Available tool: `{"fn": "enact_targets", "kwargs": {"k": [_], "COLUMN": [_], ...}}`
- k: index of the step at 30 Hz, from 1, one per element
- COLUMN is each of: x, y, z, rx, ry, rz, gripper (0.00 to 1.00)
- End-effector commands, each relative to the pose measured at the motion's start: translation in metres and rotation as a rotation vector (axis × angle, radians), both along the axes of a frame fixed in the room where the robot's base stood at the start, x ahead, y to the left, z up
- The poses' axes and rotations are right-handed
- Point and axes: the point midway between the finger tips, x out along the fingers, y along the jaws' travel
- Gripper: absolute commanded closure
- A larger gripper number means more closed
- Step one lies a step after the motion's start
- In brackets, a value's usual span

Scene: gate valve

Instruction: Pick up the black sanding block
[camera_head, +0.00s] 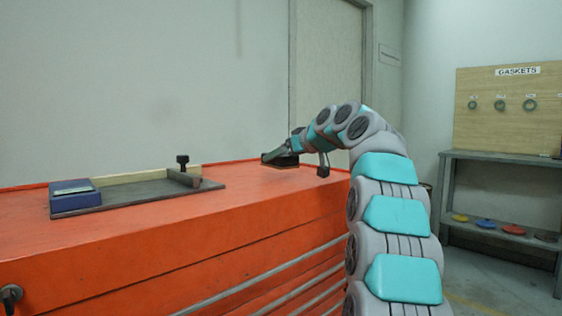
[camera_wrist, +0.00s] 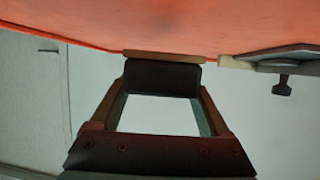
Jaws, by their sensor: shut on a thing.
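The black sanding block (camera_wrist: 162,78) is between the two fingers of my gripper (camera_wrist: 164,88) in the wrist view, with a thin tan layer along its far face. My gripper is shut on it, one finger at each end. In the head view, my gripper (camera_head: 281,155) is at the far right part of the orange bench top (camera_head: 250,184). The block (camera_head: 282,163) shows there as a small dark shape at the fingertips, at or just above the bench top. I cannot tell whether it touches the surface.
A grey tray (camera_head: 140,198) with a blue box (camera_head: 74,195) and a dark upright knob (camera_head: 183,160) sits on the bench left of my gripper. A wall stands close behind. A grey shelf (camera_head: 500,158) with a gasket board (camera_head: 510,105) is at the right.

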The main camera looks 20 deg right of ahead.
Motion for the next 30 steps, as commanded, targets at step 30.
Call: {"fn": "enact_targets", "kwargs": {"k": [30], "x": [-0.133], "y": [0.007], "z": [0.011], "rx": [0.001], "ry": [-0.001], "rz": [0.002], "gripper": [0.85]}}
